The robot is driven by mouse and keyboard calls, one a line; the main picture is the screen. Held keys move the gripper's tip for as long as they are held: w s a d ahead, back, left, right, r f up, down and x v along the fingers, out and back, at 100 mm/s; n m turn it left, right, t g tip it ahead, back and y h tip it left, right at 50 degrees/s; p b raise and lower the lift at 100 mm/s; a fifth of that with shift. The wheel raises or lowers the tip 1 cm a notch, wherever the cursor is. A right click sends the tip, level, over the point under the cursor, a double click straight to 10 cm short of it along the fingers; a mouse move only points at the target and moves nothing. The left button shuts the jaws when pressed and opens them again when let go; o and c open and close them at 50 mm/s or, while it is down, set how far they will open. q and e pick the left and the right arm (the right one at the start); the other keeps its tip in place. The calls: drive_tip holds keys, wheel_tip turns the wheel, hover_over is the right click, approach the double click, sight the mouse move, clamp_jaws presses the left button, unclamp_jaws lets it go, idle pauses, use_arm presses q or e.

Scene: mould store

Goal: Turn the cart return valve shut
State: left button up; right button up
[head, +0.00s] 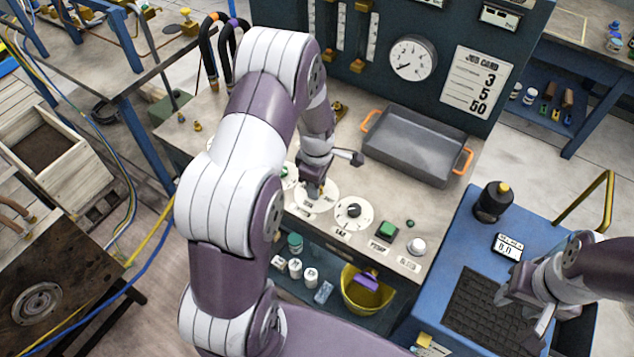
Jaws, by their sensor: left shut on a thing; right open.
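My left gripper (314,190) reaches down onto a white round dial (331,198) on the bench's front control strip. It is shut on that dial's knob, which the fingers hide. To the right is a similar dial with a black knob (353,210) in plain view. I cannot read the small labels well enough to tell which control is the cart return valve. My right gripper (522,314) is open and empty over the black ribbed mat (480,305) on the blue cart (450,255).
Right of the dials are a green button (389,230) and a white knob (416,246). A grey tray (412,147) with orange handles stands behind them, below a pressure gauge (412,58). A black bottle (493,202) and a small display (508,247) stand on the cart.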

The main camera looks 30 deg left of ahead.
use_arm(q)
drive_tip(key=shift+w+r, duration=0.1)
drive_tip(key=o, duration=1)
drive_tip(key=shift+a, duration=0.1)
drive_tip(key=shift+o, duration=0.2)
wheel_tip(320, 180, up, 13)
drive_tip(key=shift+f+b, duration=0.2)
drive_tip(key=shift+b, duration=0.25)
